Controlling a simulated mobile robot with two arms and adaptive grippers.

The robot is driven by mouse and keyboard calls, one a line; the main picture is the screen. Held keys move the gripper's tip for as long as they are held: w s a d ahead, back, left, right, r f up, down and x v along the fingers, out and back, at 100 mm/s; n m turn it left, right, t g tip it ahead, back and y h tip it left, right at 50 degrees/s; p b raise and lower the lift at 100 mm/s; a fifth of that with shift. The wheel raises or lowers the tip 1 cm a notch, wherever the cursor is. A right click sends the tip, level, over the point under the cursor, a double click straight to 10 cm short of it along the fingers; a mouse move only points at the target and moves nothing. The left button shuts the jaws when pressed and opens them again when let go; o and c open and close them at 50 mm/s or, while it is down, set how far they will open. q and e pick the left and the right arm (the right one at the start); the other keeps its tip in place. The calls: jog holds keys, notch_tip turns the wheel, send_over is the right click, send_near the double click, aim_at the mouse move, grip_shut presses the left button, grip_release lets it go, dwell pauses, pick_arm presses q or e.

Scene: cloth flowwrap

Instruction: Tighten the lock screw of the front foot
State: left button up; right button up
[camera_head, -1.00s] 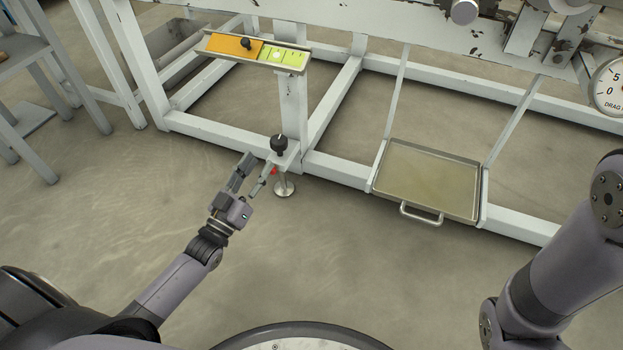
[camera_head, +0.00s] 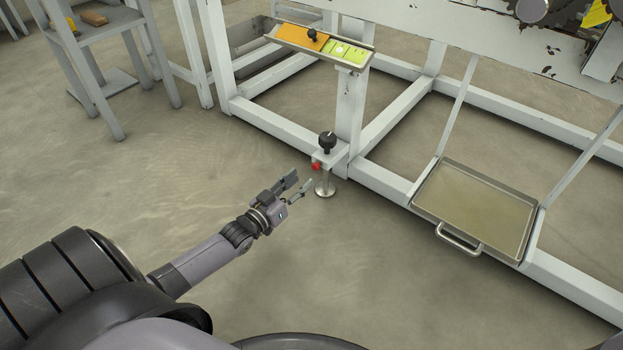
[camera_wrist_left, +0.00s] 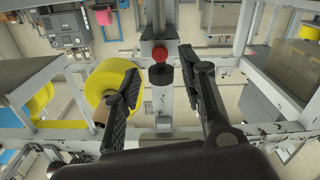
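The front foot (camera_head: 325,187) is a metal stem with a round pad on the floor, below a bracket at the frame's corner. A black knob (camera_head: 327,141) stands on top of the bracket. The red lock screw (camera_head: 316,166) sticks out of the bracket's left side. My left gripper (camera_head: 299,184) is open and empty, a little left of and below the red screw, apart from it. In the left wrist view the red screw (camera_wrist_left: 160,54) lies ahead, between and beyond the open fingers. My right gripper is not in view.
A metal tray (camera_head: 478,205) with a handle hangs at the frame's right. A small shelf with an orange and a green plate (camera_head: 346,52) sits above the foot. A grey stand (camera_head: 105,60) is at the back left. The floor around the foot is clear.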

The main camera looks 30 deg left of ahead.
aim_at(315, 168)
pick_arm(q)
jog(key=w+b, duration=0.1)
jog(key=w, duration=0.1)
jog(key=w+b, duration=0.1)
jog(key=w, duration=0.1)
jog(key=shift+w+d+f, duration=0.15)
jog(key=shift+w+d, duration=0.05)
jog(key=shift+w, duration=0.05)
jog(key=shift+w+b, duration=0.45)
jog(key=shift+w, duration=0.25)
grip_shut()
